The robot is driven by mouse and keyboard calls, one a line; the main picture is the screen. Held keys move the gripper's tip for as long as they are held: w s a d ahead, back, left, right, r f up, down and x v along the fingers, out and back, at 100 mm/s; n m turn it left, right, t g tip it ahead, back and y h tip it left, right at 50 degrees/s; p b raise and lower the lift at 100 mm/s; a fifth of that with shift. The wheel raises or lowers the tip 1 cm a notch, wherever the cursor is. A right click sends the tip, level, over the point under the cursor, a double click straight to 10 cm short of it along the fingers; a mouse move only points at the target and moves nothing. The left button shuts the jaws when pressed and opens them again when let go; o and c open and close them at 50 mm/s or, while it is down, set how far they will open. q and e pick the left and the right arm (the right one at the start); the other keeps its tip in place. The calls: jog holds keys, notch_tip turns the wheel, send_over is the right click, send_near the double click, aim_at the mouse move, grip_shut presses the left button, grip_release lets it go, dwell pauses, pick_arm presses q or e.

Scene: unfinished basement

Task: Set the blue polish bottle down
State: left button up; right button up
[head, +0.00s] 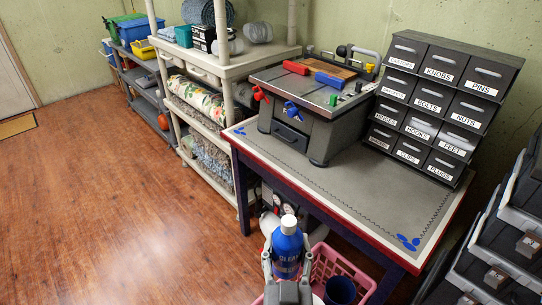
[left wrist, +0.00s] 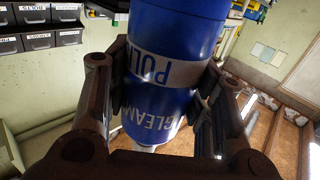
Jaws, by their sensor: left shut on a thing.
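The blue polish bottle (head: 287,246) with a white cap is upright in the lower middle of the head view. My left gripper (head: 287,258) is shut on its body, one finger on each side. In the left wrist view the bottle (left wrist: 170,45) fills the space between the fingers (left wrist: 163,95), and its label reads upside down. In the head view the bottle appears in front of the workbench's front edge, over or beside a pink basket (head: 351,271). I cannot tell whether its base touches anything. My right gripper is not in view.
The workbench (head: 375,205) has a clear grey top at its front right, with blue marks near the corner. A grey bench machine (head: 305,125) and a labelled drawer cabinet (head: 440,105) stand at its back. A dark blue cup (head: 340,290) is in the basket. Shelves stand left.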

pick_arm(q)
jog(key=s+a+y, duration=0.1)
jog(key=s+a, duration=0.1)
jog(key=a, duration=1)
jog(key=s+a+n+y, duration=0.1)
jog(key=a, duration=1.2)
jog(key=shift+s+a, duration=0.15)
jog(key=shift+s, duration=0.25)
